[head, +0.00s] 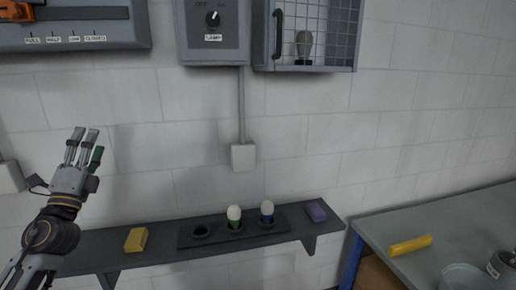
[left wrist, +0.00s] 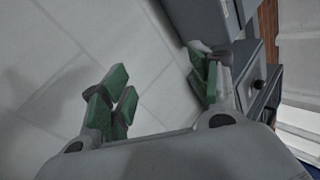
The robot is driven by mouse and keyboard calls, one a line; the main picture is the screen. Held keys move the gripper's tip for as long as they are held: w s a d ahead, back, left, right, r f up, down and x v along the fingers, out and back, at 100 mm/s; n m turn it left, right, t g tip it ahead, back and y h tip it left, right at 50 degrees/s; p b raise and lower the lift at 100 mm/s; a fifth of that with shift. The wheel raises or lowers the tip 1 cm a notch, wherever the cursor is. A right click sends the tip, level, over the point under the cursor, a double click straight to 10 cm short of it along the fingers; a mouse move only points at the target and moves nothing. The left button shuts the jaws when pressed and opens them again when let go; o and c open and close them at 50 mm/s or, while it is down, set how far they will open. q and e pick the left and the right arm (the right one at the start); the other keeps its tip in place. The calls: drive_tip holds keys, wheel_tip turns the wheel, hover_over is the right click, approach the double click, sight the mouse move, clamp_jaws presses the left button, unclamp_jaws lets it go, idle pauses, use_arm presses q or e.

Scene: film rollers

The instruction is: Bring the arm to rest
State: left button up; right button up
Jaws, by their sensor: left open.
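My left gripper (head: 84,147) is raised above the left end of the wall shelf, in front of the white block wall. Its fingers point up and hold nothing. In the left wrist view its green-padded fingers (left wrist: 160,92) stand well apart with nothing between them. My left arm comes in from the lower left of the head view. My right gripper is not in view.
A dark shelf (head: 290,243) carries a yellow block (head: 136,240), a holder with two white-topped bulbs (head: 234,217) (head: 267,212) and one empty socket (head: 201,232), and a purple block (head: 316,212). Above are a lamp switch box (head: 212,50) and wire cage (head: 345,35). A workbench (head: 370,225) stands right.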

use_arm(q)
wheel_tip(320, 180, down, 17)
drive_tip(key=n+g+y, duration=0.5)
drive_tip(key=n+g, duration=0.1)
drive_tip(key=n, duration=0.5)
drive_tip(key=s+d+f+n+g+h, duration=0.1)
drive_tip(key=s+d+f+n+g, duration=0.25)
drive_tip(key=f, duration=0.65)
drive_tip(key=s+d+f+n+g+h, duration=0.1)
drive_tip(key=s+d+f+n+g, duration=0.25)
drive_tip(key=f, duration=0.75)
drive_tip(key=s+d+f+n+g+h, duration=0.1)
drive_tip(key=s+d+f+g+h, duration=0.25)
drive_tip(key=s+d+f, duration=0.45)
drive_tip(key=s+d+f+g+h, duration=0.2)
drive_tip(key=s+d+f+g, duration=0.4)
drive_tip(key=s, duration=0.5)
wheel_tip(320, 180, down, 32)
drive_tip(key=s, duration=0.2)
drive_tip(key=s+a+f+g, duration=0.1)
drive_tip(key=s+a+f, duration=0.1)
drive_tip(key=s+f, duration=0.7)
drive_tip(key=s+a+f, duration=0.1)
drive_tip(key=s+f, duration=0.9)
drive_tip(key=s, duration=0.3)
drive_tip(key=shift+s+a+f+g, duration=0.2)
drive_tip(key=shift+a+f+g, duration=0.1)
drive_tip(key=shift+a+g, duration=0.05)
